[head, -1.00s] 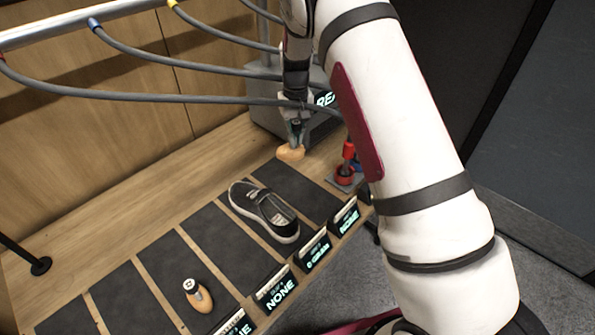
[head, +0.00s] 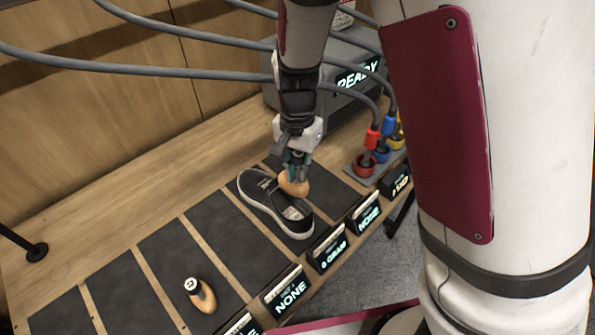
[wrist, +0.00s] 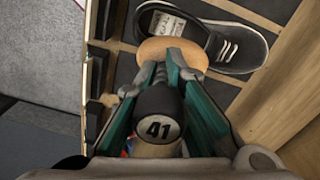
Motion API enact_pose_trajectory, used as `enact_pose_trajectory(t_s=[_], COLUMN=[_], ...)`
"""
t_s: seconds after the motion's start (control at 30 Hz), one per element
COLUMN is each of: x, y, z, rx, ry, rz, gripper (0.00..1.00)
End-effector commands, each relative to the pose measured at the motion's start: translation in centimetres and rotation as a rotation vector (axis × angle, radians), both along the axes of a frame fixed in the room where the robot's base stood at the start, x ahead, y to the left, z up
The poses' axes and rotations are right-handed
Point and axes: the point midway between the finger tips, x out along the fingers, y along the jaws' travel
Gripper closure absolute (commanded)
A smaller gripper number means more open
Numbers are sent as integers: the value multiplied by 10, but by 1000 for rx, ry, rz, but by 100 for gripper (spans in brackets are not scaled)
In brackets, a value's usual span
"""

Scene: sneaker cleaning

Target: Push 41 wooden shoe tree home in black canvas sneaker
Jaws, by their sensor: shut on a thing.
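The black canvas sneaker (head: 262,196) lies on a dark mat, with its white sole edge showing. It also shows in the wrist view (wrist: 236,45), with its opening toward the left. My gripper (head: 296,172) is shut on the 41 wooden shoe tree (head: 294,186), whose black knob marked 41 shows between the green fingers in the wrist view (wrist: 158,125). The tree's pale wooden end (wrist: 172,52) hangs over or beside the sneaker's opening. I cannot tell whether it touches the shoe.
Another wooden shoe tree (head: 201,295) lies on a mat at the lower left. Small display signs (head: 288,290) line the front edge. A grey machine reading READY (head: 335,85) stands behind, with hoses and coloured fittings (head: 372,140) to the right. Hoses cross above.

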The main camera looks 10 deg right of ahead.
Motion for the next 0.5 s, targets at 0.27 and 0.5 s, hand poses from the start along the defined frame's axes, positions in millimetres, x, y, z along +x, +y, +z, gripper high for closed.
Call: enact_pose_trajectory(t_s=[0.27,0.5], x=[-14,-14], y=[7,6], z=[4,5], rx=[2,0], ry=[2,2], rz=[-67,-67], gripper=[100,100])
